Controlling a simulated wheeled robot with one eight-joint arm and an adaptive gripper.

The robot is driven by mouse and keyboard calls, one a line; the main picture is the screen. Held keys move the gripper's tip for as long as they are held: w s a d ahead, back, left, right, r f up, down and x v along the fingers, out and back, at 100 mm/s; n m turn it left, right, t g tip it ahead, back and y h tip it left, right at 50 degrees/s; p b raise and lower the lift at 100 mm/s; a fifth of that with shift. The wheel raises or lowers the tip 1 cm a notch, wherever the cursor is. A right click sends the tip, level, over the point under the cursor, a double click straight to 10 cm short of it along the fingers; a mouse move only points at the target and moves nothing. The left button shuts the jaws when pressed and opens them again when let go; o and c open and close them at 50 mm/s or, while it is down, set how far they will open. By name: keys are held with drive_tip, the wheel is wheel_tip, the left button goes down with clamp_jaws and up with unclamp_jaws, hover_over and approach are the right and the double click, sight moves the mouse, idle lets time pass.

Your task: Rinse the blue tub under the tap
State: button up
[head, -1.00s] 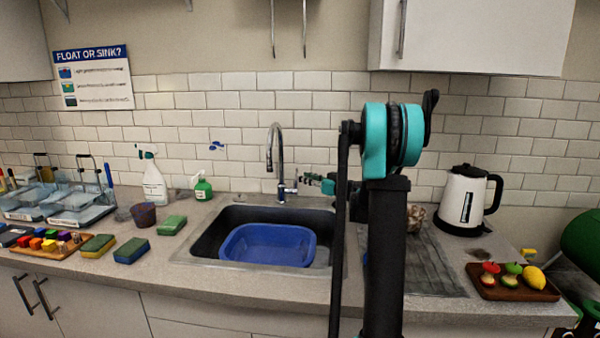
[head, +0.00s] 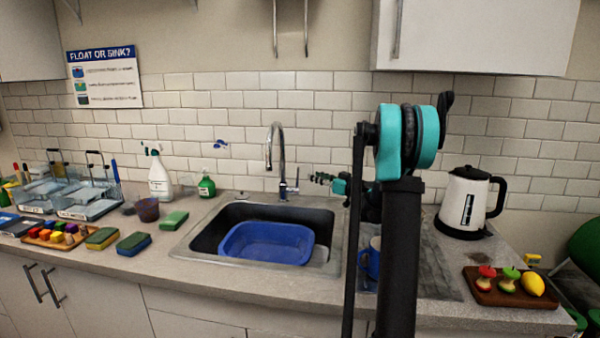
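The blue tub (head: 268,244) sits in the sink (head: 208,236), below the tap (head: 275,150). The tub looks upright, and I see no water stream from the spout. My gripper (head: 322,179) is near the tap's base, just right of its lever (head: 290,188). It points left and is small and partly hidden by my arm, so I cannot tell whether its fingers are open. I cannot tell whether it touches the lever.
A blue mug (head: 370,260) stands right of the sink, partly behind my arm. A white kettle (head: 464,203) and a fruit board (head: 487,297) are further right. Sponges (head: 133,243), a brown cup (head: 147,209) and spray bottles (head: 160,180) stand left of the sink.

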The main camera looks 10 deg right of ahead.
sight(298, 170)
drive_tip(key=x, duration=1)
drive_tip(key=shift+w+a, duration=0.3)
clamp_jaws()
